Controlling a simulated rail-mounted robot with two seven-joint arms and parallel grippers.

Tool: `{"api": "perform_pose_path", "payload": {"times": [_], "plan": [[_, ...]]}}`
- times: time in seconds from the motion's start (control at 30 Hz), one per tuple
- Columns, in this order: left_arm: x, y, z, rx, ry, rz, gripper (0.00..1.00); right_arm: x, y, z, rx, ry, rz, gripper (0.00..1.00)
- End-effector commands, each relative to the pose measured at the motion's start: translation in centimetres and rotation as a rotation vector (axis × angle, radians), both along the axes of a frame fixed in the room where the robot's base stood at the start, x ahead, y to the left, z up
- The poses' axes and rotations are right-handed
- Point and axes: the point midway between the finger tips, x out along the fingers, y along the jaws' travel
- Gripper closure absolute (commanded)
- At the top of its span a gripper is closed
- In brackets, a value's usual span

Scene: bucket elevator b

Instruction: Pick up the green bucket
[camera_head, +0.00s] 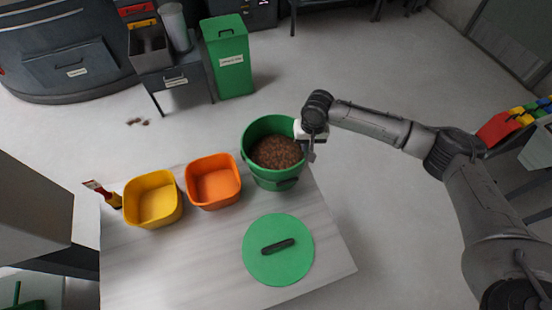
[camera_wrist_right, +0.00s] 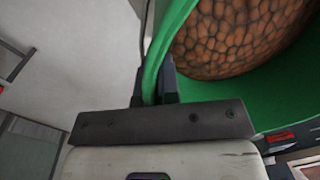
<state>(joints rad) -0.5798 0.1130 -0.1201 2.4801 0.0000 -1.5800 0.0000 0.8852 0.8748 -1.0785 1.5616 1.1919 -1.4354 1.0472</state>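The green bucket (camera_head: 272,178) stands upright at the back right of the pale table (camera_head: 205,265), filled with brown pellets (camera_head: 276,152). My right gripper (camera_head: 309,150) is at the right side of its rim. In the right wrist view, the green bucket wall (camera_wrist_right: 152,75) passes between the two dark fingers of my right gripper (camera_wrist_right: 154,88), which look closed on it with the pellets to the right. Fingertip contact is partly hidden. A round green lid (camera_head: 262,262) with a dark handle lies flat in front of the bucket. My left gripper is not in view.
A tall green container (camera_head: 229,60) stands on the floor behind. The floor right of the table is clear.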

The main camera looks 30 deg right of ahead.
Motion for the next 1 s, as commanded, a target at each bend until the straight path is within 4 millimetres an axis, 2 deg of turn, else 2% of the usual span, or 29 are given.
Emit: {"api": "perform_pose_path", "payload": {"times": [0.37, 0.73, 1.0], "plan": [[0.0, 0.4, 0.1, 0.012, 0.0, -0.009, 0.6, 0.2, 0.0, 0.6, 0.003, -0.006, 0.0, 1.0], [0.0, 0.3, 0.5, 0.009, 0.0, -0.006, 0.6, 0.1, 0.0, 4.7, 0.005, -0.007, 0.0, 1.0], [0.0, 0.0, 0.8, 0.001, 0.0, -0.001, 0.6, -3.2, -2.2, 6.7, 0.002, -0.004, -0.001, 1.0]]}}
